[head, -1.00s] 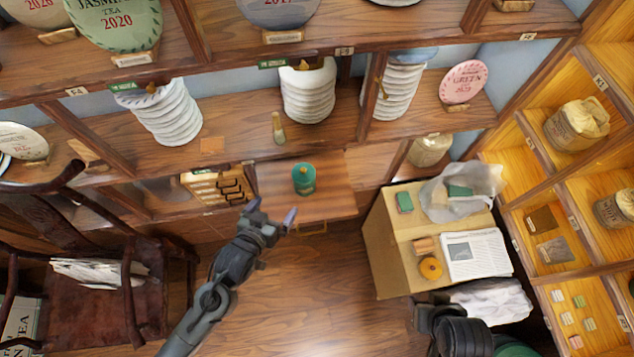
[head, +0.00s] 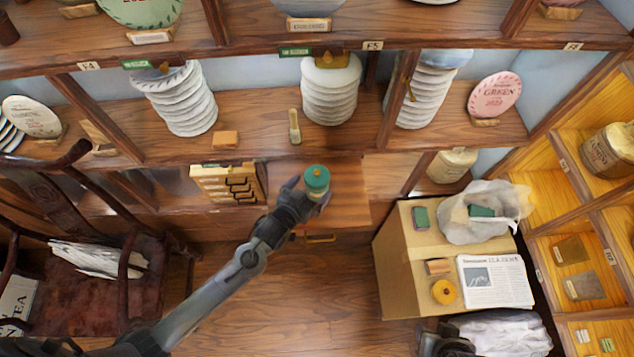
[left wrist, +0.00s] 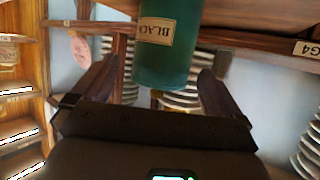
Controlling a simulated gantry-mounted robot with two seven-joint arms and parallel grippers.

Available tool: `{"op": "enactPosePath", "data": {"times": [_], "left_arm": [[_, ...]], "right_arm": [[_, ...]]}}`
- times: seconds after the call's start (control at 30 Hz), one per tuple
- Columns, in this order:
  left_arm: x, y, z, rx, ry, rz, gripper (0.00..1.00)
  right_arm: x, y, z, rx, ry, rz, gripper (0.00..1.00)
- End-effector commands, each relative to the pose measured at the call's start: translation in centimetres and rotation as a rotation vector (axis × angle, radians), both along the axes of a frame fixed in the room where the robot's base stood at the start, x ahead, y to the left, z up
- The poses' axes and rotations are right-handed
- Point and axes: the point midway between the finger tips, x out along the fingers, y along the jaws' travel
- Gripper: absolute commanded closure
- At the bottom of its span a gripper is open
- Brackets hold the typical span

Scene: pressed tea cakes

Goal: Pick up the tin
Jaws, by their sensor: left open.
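The tin (head: 317,180) is a green cylinder with an ochre knob on its lid. It stands on the pull-out wooden shelf (head: 345,205) below the main shelves. In the left wrist view the tin (left wrist: 170,50) shows a label reading "BLAC". My left gripper (head: 307,192) is at the tin. Its two fingers are open, one on each side of the tin's lower end in the left wrist view (left wrist: 160,85), with gaps between fingers and tin. My right gripper (head: 450,345) shows only in part at the bottom edge.
A wooden rack (head: 228,184) stands just left of the tin. A cardboard box (head: 405,275) with a newspaper (head: 495,281) and a plastic bag (head: 485,212) is to the right. A dark chair (head: 90,300) is at the left. Stacked tea cakes (head: 330,95) fill the shelf above.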

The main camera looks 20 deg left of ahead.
Motion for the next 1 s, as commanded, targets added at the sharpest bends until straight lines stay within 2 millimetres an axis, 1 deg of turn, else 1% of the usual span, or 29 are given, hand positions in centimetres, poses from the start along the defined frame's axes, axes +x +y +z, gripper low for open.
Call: {"op": "enactPosePath", "data": {"times": [0.2, 0.37, 0.5, 0.7, 0.77, 1.0], "left_arm": [[2.4, 0.0, -0.8, 0.001, 0.000, 0.001, 0.00], [3.9, -0.3, -1.6, 0.001, 0.000, 0.000, 0.00], [4.3, -0.4, -1.8, 0.000, 0.000, -0.001, 0.00], [4.3, -0.3, -1.8, 0.000, 0.000, 0.000, 0.00], [4.4, -0.3, -1.8, 0.001, 0.000, 0.000, 0.08], [4.3, -0.3, -1.8, 0.001, 0.001, 0.000, 0.44]], "right_arm": [[0.0, 0.1, 0.7, 0.004, 0.001, -0.002, 0.57], [0.0, 0.1, 0.7, 0.004, 0.001, -0.002, 0.57], [0.0, 0.1, 0.7, 0.003, 0.000, -0.002, 0.57], [0.0, 0.0, 0.6, -0.002, 0.001, 0.002, 0.57], [0.0, -0.1, 0.6, -0.004, 0.001, 0.003, 0.57], [0.0, -0.2, 0.6, -0.007, 0.001, 0.005, 0.57]]}}
